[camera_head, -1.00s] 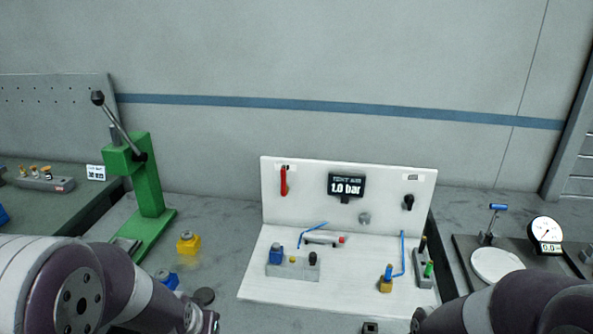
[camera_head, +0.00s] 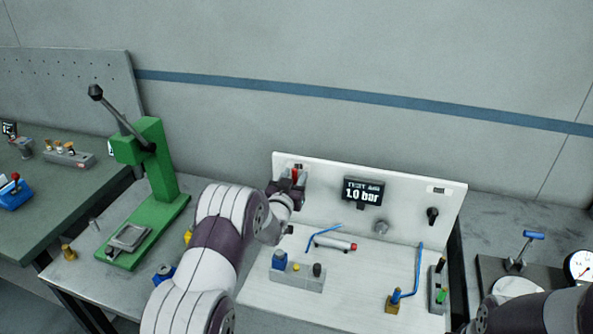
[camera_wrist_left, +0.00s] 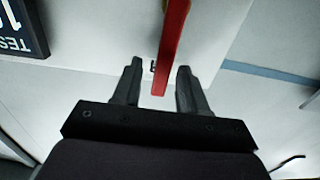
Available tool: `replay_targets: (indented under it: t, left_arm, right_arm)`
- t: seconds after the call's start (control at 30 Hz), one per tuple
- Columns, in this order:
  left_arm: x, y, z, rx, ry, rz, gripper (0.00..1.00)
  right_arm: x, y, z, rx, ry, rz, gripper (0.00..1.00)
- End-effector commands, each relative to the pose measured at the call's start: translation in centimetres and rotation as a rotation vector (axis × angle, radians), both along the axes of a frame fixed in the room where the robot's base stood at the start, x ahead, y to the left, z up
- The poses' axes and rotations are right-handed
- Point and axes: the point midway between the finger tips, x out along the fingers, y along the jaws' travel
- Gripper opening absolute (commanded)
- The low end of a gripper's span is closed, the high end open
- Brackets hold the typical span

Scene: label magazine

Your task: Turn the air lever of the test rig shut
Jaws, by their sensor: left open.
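The red air lever (camera_head: 295,174) is on the upper left of the white test rig panel (camera_head: 325,182). In the left wrist view the red lever (camera_wrist_left: 171,50) hangs between the two dark fingers, with a gap on each side. My left gripper (camera_head: 288,187) is at the panel around the lever, and it also shows in the left wrist view (camera_wrist_left: 155,85), open. The gripper hides part of the lever in the head view. A display (camera_head: 362,191) reads 1.0 bar. Only part of my right arm shows at the lower right; its gripper is out of view.
On the rig base stand a grey block (camera_head: 298,277) with a blue part, a cylinder with a red end (camera_head: 336,244) and a brass fitting (camera_head: 393,302). A green press (camera_head: 155,180) stands left of my arm. A dial gauge (camera_head: 581,266) is at the far right.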

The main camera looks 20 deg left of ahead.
Motion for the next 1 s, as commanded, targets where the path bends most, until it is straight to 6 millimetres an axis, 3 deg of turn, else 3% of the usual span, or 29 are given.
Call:
replay_targets:
  t: [0.13,0.43,0.57,0.83,1.0]
  left_arm:
    - [1.2,-0.1,0.1,0.000,-0.001,0.000,0.43]
    - [1.4,-0.1,0.0,0.000,0.001,0.000,0.43]
    - [1.4,-0.1,0.0,0.000,0.001,0.000,0.00]
    - [1.5,-0.1,-0.1,0.008,0.000,0.000,0.00]
    - [2.1,-0.3,-0.5,0.055,-0.004,0.000,0.00]
  right_arm:
    - [0.0,0.0,0.4,0.000,0.000,0.000,0.72]
    - [0.0,0.0,0.3,0.000,0.000,0.000,0.72]
    - [0.0,0.0,0.3,0.000,0.000,0.000,0.72]
    - [0.0,0.0,0.0,0.000,0.000,0.000,0.72]
    - [0.0,0.0,-1.5,0.000,0.000,0.000,0.72]
